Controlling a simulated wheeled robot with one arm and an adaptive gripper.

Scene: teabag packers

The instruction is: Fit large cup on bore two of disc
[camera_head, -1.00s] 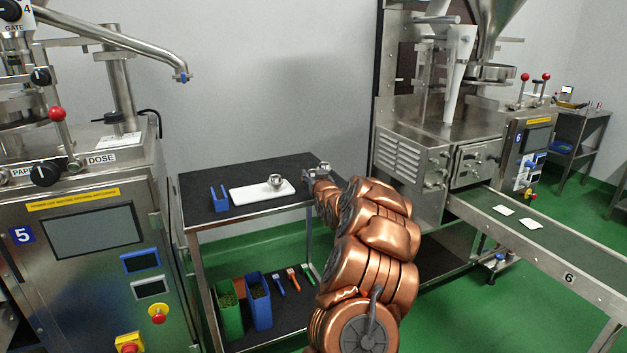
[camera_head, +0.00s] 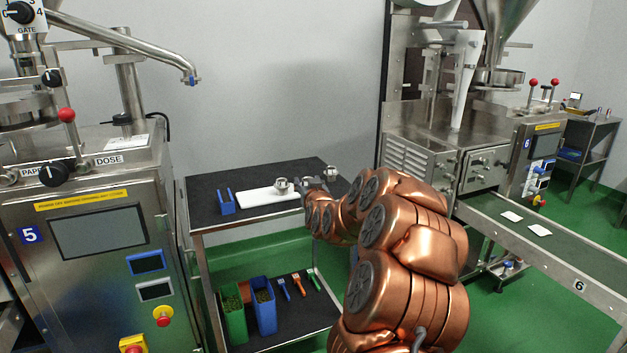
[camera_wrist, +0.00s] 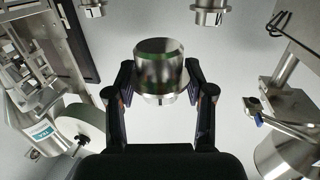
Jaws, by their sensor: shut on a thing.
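My gripper (camera_wrist: 158,90) is shut on a shiny metal cup (camera_wrist: 158,65), which sits between the two dark fingers in the wrist view. In the head view my gripper (camera_head: 313,185) is over the right part of the black-topped table, and the cup in it is hard to make out. A second metal cup (camera_head: 281,185) stands on the white board, just left of my gripper. A third (camera_head: 330,172) stands to its right. Two cups also show at the top of the wrist view (camera_wrist: 92,8) (camera_wrist: 210,12). I cannot make out the disc or its bores.
The white board (camera_head: 252,198) and a blue holder (camera_head: 226,203) are on the table. Its lower shelf holds a green bin (camera_head: 234,318), a blue bin (camera_head: 263,308) and brushes. Machine 5 (camera_head: 80,290) stands left, machine 6 (camera_head: 415,160) right with its conveyor (camera_head: 560,255).

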